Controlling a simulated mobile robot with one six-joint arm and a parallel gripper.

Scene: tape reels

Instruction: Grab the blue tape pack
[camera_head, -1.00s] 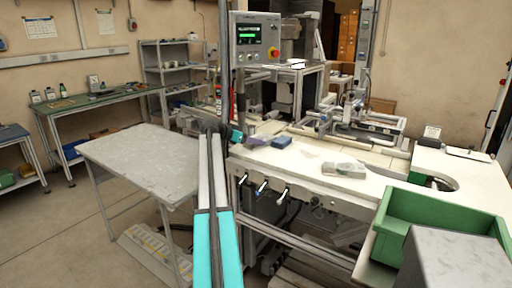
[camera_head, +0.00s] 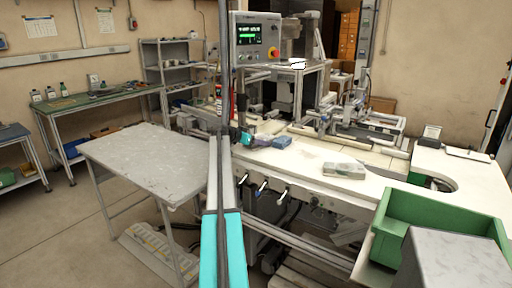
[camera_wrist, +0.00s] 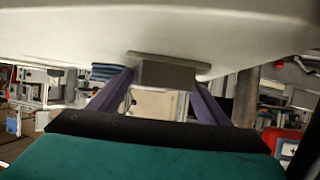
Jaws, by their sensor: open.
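The blue tape pack (camera_head: 282,142) lies on the white bench near its back left part in the head view. My gripper (camera_head: 257,141) is open just left of it, low over the bench edge. In the wrist view, which looks upside down, my gripper's purple fingers (camera_wrist: 162,86) are spread apart. A grey block (camera_wrist: 165,70) shows in line with the gap between them. A blue striped pack (camera_wrist: 105,71), likely the blue tape pack, shows left of that block, outside the left finger. I cannot tell whether the fingers touch anything.
A pale pack (camera_head: 344,170) lies nearer on the white bench (camera_head: 300,177). A green bin (camera_head: 430,220) stands at the front right. A grey table (camera_head: 145,160) is at the left. A control panel (camera_head: 255,38) rises behind my arm.

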